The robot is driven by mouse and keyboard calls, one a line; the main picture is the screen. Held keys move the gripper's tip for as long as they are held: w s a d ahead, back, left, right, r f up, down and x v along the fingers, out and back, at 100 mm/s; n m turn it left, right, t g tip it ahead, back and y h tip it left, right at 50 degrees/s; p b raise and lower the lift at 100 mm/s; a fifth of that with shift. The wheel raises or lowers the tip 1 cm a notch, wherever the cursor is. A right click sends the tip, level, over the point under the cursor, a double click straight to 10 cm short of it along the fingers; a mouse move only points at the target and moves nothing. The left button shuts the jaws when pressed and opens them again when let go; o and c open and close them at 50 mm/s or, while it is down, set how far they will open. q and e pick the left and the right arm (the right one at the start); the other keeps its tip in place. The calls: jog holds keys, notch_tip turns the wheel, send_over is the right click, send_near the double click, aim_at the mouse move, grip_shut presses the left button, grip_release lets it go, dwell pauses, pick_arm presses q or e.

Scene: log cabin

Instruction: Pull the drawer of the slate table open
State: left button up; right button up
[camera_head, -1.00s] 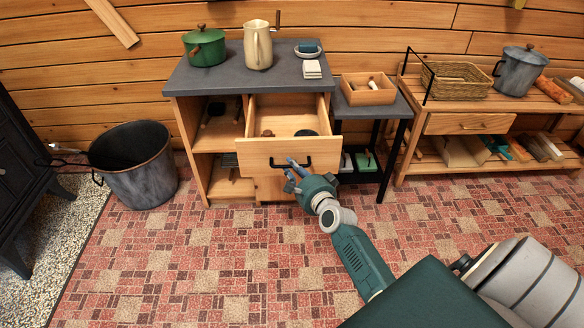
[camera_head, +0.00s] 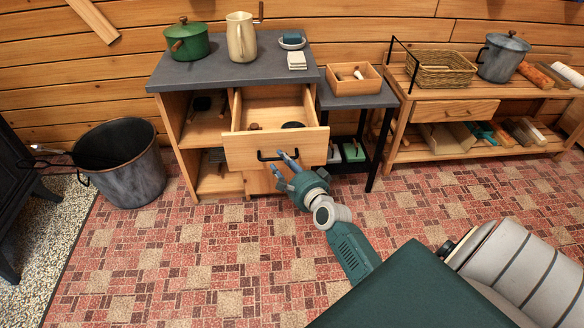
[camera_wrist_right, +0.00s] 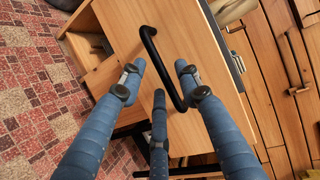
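The slate table (camera_head: 207,75) has a grey slate top on a wooden body. Its drawer (camera_head: 240,151) is pulled out, and its inside shows from above with a few small dark or brown items in it. The black bar handle (camera_head: 266,157) is on the drawer front; it also crosses the right wrist view (camera_wrist_right: 168,72). My right gripper (camera_head: 286,160) is at the handle's right part. In the right wrist view its blue fingers (camera_wrist_right: 158,80) stand apart around the bar, with gaps between fingers and bar. My left gripper is not in view.
A green pot (camera_head: 187,41), a cream jug (camera_head: 241,38) and a soap dish (camera_head: 292,41) stand on the top. A metal bucket (camera_head: 122,168) is at left. A lower side table (camera_head: 362,103) adjoins at right.

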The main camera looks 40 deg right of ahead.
jog(key=v, duration=0.9)
jog(key=shift+s, duration=0.35)
jog(key=shift+a+r, duration=0.1)
